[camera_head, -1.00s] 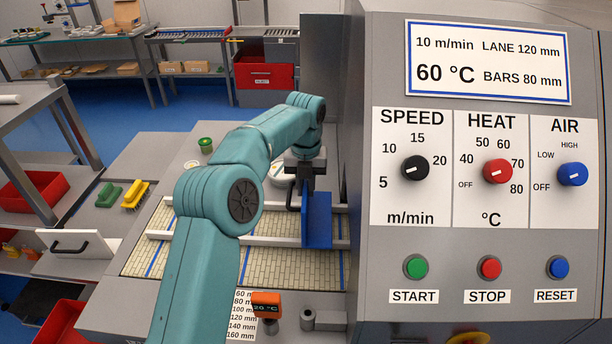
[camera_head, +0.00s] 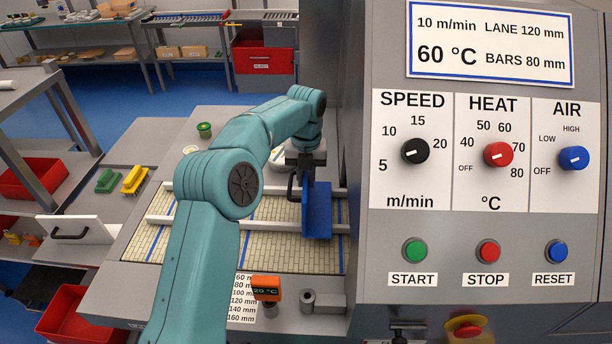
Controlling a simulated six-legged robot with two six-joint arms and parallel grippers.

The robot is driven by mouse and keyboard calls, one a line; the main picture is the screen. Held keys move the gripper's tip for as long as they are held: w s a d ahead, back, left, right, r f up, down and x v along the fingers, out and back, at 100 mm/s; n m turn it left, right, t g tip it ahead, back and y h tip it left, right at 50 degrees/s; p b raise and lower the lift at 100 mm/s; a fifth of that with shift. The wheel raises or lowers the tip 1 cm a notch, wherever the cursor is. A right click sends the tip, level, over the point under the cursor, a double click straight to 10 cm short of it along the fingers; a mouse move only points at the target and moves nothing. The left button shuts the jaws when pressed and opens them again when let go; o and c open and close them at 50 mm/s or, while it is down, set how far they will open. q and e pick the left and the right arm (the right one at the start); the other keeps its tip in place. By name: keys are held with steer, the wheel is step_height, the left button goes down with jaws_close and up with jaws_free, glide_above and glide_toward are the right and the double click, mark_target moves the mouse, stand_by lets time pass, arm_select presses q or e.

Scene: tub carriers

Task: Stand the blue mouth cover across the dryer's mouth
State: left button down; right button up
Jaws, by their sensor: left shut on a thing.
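The blue mouth cover (camera_head: 318,212) stands upright over the conveyor, near the dryer's left side. My left gripper (camera_head: 304,184) is shut on the cover's dark handle and holds it from above. The cover spans part of the belt (camera_head: 270,256) and overlaps the white guide bars (camera_head: 258,227) in the picture. I cannot tell whether its lower edge touches the belt. The grey dryer (camera_head: 362,250) stands to the right, and its mouth is hidden behind its front panel. My right gripper is not in view.
The dryer panel has speed, heat and air knobs and start, stop and reset buttons. A yellow brush (camera_head: 134,181) and a green brush (camera_head: 107,181) lie on the left bench. A red bin (camera_head: 75,312) is below.

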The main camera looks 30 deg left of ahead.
arm_select(q)
steer(key=shift+w+f, duration=0.25)
steer(key=shift+f, duration=0.1)
steer(key=shift+s+a+f, duration=0.1)
steer(key=shift+a+f, duration=0.05)
steer(key=shift+s, duration=0.1)
steer(key=c, duration=1.3)
jaws_free()
steer(key=o, duration=0.3)
steer(key=shift+f, duration=0.1)
